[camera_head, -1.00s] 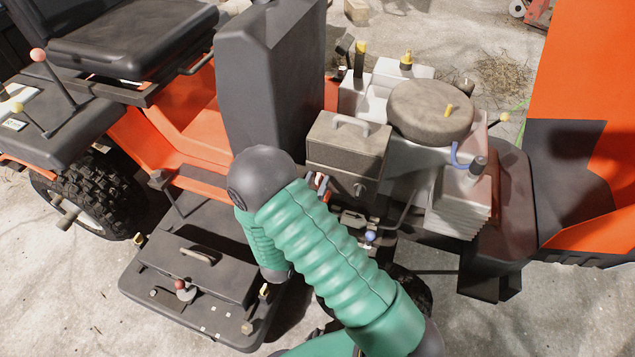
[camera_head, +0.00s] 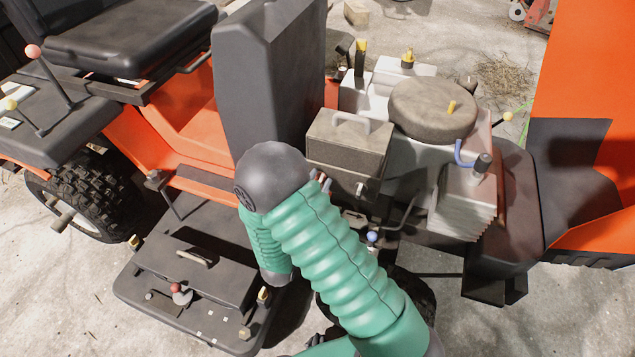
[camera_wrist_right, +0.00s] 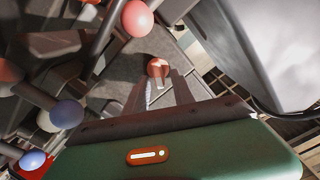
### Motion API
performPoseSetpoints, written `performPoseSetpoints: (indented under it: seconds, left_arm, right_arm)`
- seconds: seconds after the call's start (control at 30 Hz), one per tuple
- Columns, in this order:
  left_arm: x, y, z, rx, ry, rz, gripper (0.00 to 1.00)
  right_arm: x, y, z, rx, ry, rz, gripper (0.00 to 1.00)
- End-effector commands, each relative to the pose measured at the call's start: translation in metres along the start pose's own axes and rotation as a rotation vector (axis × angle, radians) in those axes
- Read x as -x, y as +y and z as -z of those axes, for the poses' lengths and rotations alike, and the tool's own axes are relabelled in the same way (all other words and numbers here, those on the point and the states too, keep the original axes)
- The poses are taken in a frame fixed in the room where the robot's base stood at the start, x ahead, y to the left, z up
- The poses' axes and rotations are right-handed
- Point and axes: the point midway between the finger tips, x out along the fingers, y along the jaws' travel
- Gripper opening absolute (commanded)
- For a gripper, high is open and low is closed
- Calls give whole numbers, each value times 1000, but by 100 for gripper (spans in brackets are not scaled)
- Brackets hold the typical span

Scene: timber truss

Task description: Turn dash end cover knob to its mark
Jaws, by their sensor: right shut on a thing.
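In the right wrist view, my right gripper (camera_wrist_right: 160,88) reaches up the picture with its two narrow fingers close together. A small round orange-red knob (camera_wrist_right: 157,67) with a pale mark sits at the fingertips, and the fingers are shut on it. How far the knob is turned against its mark is too small to tell. In the head view, my green right arm reaches toward the tall dark dash (camera_head: 270,70). The arm hides its gripper and the knob there. My left gripper is not in view.
In the wrist view, a pink ball lever (camera_wrist_right: 137,18) and a blue ball lever (camera_wrist_right: 66,113) stand close left of the fingers. A large grey panel (camera_wrist_right: 292,50) is at the right. In the head view, the engine (camera_head: 400,130) is right of the dash.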

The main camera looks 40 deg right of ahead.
Motion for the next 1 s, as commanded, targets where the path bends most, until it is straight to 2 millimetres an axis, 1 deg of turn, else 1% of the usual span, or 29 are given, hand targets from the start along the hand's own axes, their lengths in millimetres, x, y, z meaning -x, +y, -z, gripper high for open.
performPoseSetpoints:
  seconds: [0.07,0.2,0.73,0.83,1.0]
  left_arm:
    - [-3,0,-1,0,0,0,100]
    - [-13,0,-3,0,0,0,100]
    - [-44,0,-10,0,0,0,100]
    - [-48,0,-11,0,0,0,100]
    - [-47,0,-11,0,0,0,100]
  right_arm:
    - [1,1,-3,-19,-5,1,0]
    - [1,2,-5,-115,-5,2,0]
    - [1,6,-6,-455,-6,1,0]
    - [1,7,-6,-502,-7,0,0]
    - [1,6,-4,-522,-8,0,0]
